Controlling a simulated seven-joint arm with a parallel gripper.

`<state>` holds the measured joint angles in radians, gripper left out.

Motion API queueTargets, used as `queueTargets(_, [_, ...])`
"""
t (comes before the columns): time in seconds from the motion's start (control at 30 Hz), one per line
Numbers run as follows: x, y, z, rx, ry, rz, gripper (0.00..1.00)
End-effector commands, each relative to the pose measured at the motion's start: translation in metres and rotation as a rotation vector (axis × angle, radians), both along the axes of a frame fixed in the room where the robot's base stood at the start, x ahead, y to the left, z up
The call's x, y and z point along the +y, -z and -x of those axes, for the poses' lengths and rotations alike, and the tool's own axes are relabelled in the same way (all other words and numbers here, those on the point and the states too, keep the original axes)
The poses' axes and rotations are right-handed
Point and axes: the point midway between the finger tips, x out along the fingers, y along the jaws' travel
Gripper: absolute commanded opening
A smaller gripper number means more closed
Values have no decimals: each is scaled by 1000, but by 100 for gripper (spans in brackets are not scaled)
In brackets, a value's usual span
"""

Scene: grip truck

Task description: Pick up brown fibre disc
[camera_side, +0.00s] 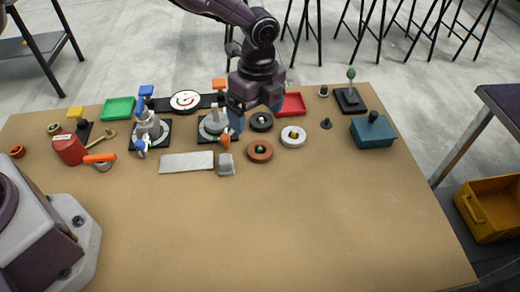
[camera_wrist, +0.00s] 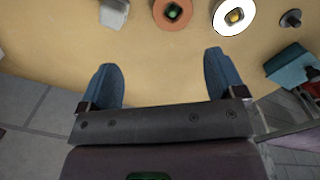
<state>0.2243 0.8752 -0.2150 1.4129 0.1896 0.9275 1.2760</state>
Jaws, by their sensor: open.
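The brown fibre disc (camera_side: 252,153) lies flat on the table right of the middle of the object group, with a small green-topped piece in its centre. It also shows at the top of the wrist view (camera_wrist: 161,21). My gripper (camera_side: 237,120) hangs above the table, up and to the left of the disc in the side view. In the wrist view my gripper (camera_wrist: 164,82) has its two blue fingers wide apart, with bare table between them. The fingers are apart from the disc.
A grey block (camera_side: 226,170) and a silver plate (camera_side: 187,163) lie left of the brown disc. A teal box (camera_side: 373,135) stands at the right. The table's front half (camera_side: 270,230) is clear.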

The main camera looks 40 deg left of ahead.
Motion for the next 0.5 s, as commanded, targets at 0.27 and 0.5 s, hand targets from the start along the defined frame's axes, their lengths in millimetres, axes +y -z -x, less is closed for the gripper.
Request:
queueTargets(0.27, [-3, -13, -19, -53, 308, 15, 89])
queueTargets(0.5, [-2, 22, -18, -48, 332, 15, 89])
